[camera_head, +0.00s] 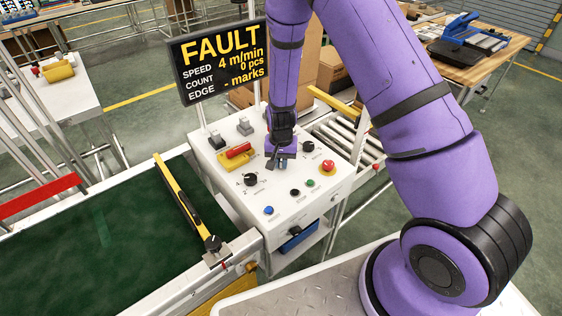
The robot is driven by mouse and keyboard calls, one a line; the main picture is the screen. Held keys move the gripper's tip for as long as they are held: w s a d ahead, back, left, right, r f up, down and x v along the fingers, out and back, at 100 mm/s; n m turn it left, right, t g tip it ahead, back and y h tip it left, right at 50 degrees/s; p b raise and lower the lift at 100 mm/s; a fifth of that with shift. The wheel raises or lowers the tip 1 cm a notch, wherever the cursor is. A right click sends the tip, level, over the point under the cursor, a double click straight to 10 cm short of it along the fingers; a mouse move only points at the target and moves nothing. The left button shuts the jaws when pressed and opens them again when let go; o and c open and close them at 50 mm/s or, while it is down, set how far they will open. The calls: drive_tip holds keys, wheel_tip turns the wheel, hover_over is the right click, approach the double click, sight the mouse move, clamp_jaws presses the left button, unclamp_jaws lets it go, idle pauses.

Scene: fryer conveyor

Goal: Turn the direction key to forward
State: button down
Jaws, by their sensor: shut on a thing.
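The white control panel (222,178) stands beside the conveyor. My gripper (280,163) points down onto the panel's middle and is shut on a small part there, which I take for the direction key. The fingers hide most of it, so its angle and markings cannot be read. A black rotary knob (250,180) sits to the lower left of my gripper. Another black knob (307,147) sits to its right.
The panel also carries a red emergency button (328,167), a green button (310,183), a blue button (268,210) and a red-and-yellow control (237,151). A display (222,62) reading FAULT stands behind. The green conveyor belt (95,238) lies left.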

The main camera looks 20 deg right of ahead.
drive_tip(key=n, duration=0.4)
drive_tip(key=shift+d+n, duration=0.2)
drive_tip(key=shift+n, duration=0.2)
drive_tip(key=n, duration=0.4)
drive_tip(key=shift+d+n, duration=0.2)
drive_tip(key=shift+n, duration=0.1)
drive_tip(key=n, duration=0.4)
drive_tip(key=shift+w+d, duration=0.1)
drive_tip(key=shift+d, duration=0.1)
drive_tip(key=shift+w+d+n, duration=0.1)
drive_tip(key=shift+w+n, duration=0.05)
drive_tip(key=shift+n, duration=1.95)
drive_tip(key=c, duration=1.1)
unclamp_jaws()
